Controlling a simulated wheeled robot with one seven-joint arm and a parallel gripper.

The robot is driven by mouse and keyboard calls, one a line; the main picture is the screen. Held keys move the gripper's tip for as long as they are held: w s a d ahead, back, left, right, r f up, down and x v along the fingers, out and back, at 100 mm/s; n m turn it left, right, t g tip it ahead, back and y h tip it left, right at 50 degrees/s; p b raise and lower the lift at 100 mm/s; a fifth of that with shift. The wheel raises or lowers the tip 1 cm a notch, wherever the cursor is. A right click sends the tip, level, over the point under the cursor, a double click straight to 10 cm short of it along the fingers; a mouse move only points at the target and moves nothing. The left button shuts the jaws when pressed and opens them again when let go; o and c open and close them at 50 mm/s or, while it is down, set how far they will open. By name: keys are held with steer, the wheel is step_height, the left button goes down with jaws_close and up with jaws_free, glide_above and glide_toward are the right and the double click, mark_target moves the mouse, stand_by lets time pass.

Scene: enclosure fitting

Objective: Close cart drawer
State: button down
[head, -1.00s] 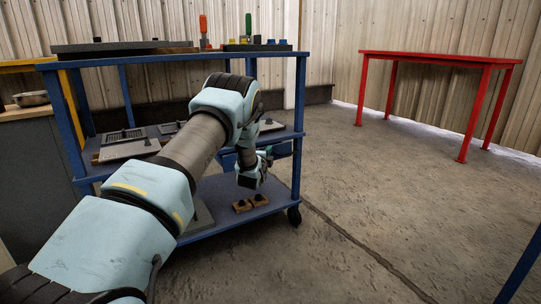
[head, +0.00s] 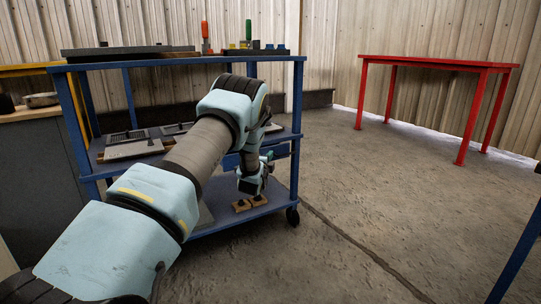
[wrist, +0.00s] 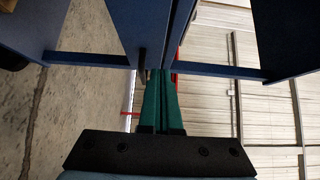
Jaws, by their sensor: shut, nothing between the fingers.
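The blue cart (head: 178,62) stands left of centre in the head view, with a top, a middle and a bottom shelf. Its drawer (head: 281,151) hangs just under the middle shelf, partly hidden behind my wrist; how far it is out is hard to tell. In the wrist view, which is turned sideways, the drawer (wrist: 138,25) is a blue panel beside the shelf edge. My gripper (head: 268,156) is at the cart's right end by the drawer. Its green fingers (wrist: 160,75) are together and empty, tips close to the drawer; contact cannot be told.
Small brown blocks (head: 250,203) lie on the bottom shelf below my gripper. Grey flat parts (head: 133,149) lie on the middle shelf. A red table (head: 435,62) stands at the back right. The floor (head: 390,210) right of the cart is clear.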

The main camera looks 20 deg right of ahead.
steer(key=p+v, duration=0.2)
steer(key=v, duration=0.6)
steer(key=s+a+r+n+g+y, duration=0.2)
steer(key=a+n, duration=0.2)
steer(key=a, duration=0.2)
steer(key=s+a+r+n+g+y, duration=0.1)
steer(key=a+n+y, duration=0.25)
steer(key=a, duration=0.35)
steer(key=s+a+r+n+g+y, duration=0.2)
steer(key=a+n, duration=0.3)
steer(key=a, duration=0.1)
steer(key=s+a+r+n+g+y, duration=0.1)
steer(key=s+a+n+g, duration=0.3)
steer(key=s, duration=0.6)
steer(key=s+a+r+n+g+y, duration=0.1)
steer(key=s+a+r+n+g, duration=0.1)
steer(key=s+a+n, duration=0.5)
steer(key=s+a+r+g, duration=0.1)
steer(key=s+a+g, duration=0.25)
steer(key=s, duration=0.85)
step_height(320, 180, up, 36)
steer(key=t+p, duration=0.1)
steer(key=p, duration=3.5)
steer(key=shift+w, duration=0.4)
steer(key=shift+a, duration=0.15)
